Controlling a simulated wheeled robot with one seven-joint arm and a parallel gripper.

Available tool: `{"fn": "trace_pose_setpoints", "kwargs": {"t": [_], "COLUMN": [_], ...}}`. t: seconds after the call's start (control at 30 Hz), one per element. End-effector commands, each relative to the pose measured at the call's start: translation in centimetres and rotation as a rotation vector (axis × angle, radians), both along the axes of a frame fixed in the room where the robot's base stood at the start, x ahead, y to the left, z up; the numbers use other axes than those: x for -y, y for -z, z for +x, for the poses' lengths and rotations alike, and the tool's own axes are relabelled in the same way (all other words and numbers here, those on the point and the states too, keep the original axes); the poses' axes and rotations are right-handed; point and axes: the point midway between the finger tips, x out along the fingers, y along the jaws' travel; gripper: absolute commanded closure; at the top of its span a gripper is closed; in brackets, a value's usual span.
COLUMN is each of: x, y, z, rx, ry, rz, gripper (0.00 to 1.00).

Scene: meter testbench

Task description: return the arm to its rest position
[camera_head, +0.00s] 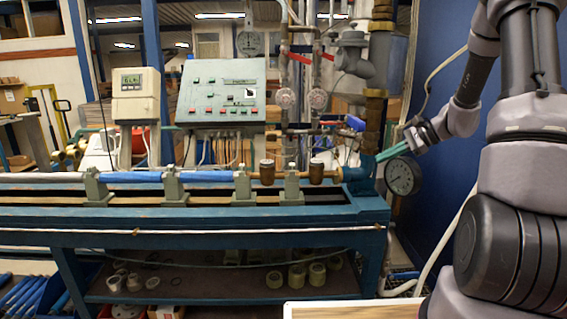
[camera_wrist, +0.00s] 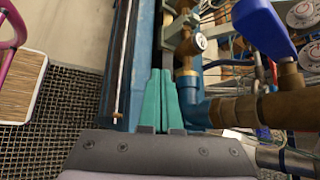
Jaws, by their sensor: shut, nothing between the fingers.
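My gripper (camera_head: 380,157) is at the right end of the test bench in the head view, its teal fingers pointing left toward the pipework. In the wrist view the teal fingers of my gripper (camera_wrist: 161,74) lie side by side, closed, with nothing held. My arm (camera_head: 470,105) reaches in from the right side of the head view, bent at the elbow. In the wrist view the fingers are over the blue bench end, close beside a blue pipe fitting (camera_wrist: 195,105); whether they touch it cannot be told.
The blue bench (camera_head: 230,220) carries a pipe run with clamps. A round gauge (camera_head: 402,176) hangs just below my gripper. A blue-handled valve (camera_wrist: 262,28) and brass pipe (camera_wrist: 265,110) are close on the right in the wrist view. Dark grating (camera_wrist: 65,105) lies left.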

Motion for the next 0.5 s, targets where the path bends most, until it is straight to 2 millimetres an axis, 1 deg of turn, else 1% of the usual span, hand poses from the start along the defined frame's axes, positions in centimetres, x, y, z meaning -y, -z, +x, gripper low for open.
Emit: {"fn": "trace_pose_setpoints", "kwargs": {"t": [0.03,0.1,0.17,0.2,0.33,0.47,0.5], "x": [-1.3,-2.7,-3.7,-4.4,-6.0,-7.1,-7.3], "y": [-2.3,-4.7,-6.5,-7.6,-11.0,-13.8,-14.5], "z": [-1.3,-3.2,-4.9,-6.1,-10.1,-14.1,-15.4], "rx": [0.03,0.063,0.092,0.114,0.19,0.278,0.306], "ry": [-0.051,-0.116,-0.17,-0.203,-0.303,-0.386,-0.41], "rz": [-0.056,-0.132,-0.198,-0.242,-0.388,-0.536,-0.58], "gripper": [1.0,1.0,1.0,1.0,1.0,1.0,1.0]}}
